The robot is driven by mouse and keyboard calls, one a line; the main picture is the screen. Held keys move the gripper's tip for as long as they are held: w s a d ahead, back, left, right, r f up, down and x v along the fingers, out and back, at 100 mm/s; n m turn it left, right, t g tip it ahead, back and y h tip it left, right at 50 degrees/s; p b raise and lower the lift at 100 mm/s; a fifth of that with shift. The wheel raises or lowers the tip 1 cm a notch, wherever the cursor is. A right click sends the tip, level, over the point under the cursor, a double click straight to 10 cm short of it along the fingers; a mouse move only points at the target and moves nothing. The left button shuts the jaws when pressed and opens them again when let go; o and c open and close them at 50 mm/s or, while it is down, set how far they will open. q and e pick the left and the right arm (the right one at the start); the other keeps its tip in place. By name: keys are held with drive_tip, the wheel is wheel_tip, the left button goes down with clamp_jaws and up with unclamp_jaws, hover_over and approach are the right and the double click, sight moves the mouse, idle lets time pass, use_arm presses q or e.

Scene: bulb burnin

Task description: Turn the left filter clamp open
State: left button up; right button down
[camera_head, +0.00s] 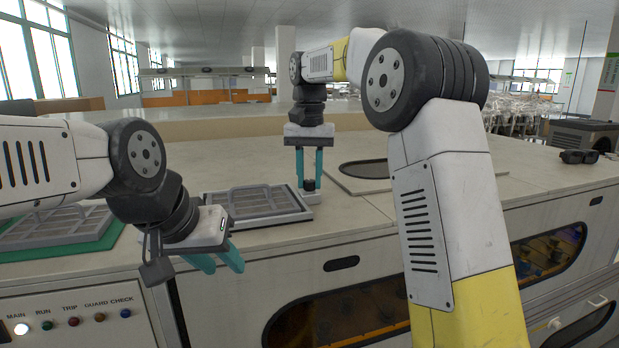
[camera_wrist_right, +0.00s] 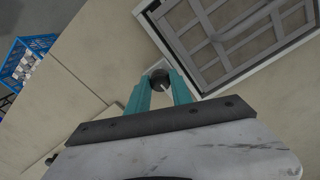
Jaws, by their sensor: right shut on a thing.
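A dark round clamp knob (camera_head: 309,185) stands on the bench at the right edge of a framed grey filter (camera_head: 262,199). My right gripper (camera_head: 310,178) points straight down with its teal fingers closed around the knob. In the right wrist view the knob (camera_wrist_right: 159,77) shows between the fingertips, beside the corner of the filter frame (camera_wrist_right: 222,42). I cannot tell from the picture whether the clamp is turned. My left gripper (camera_head: 218,262) is open and empty, low in front of the bench's front edge. Its arm hides part of the bench.
Another grey filter (camera_head: 58,226) lies on a green mat (camera_head: 108,237) at the left. A panel with a dark oval (camera_head: 366,169) lies right of the knob. A lamp panel (camera_head: 75,318) is at the lower left. My right arm crosses the right half.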

sight(310, 181)
drive_tip(key=shift+m, duration=0.3)
drive_tip(key=c, duration=1.1)
unclamp_jaws()
drive_tip(key=shift+c, duration=0.2)
wheel_tip(310, 181, up, 8)
drive_tip(key=shift+f, duration=0.2)
drive_tip(key=shift+r, duration=0.1)
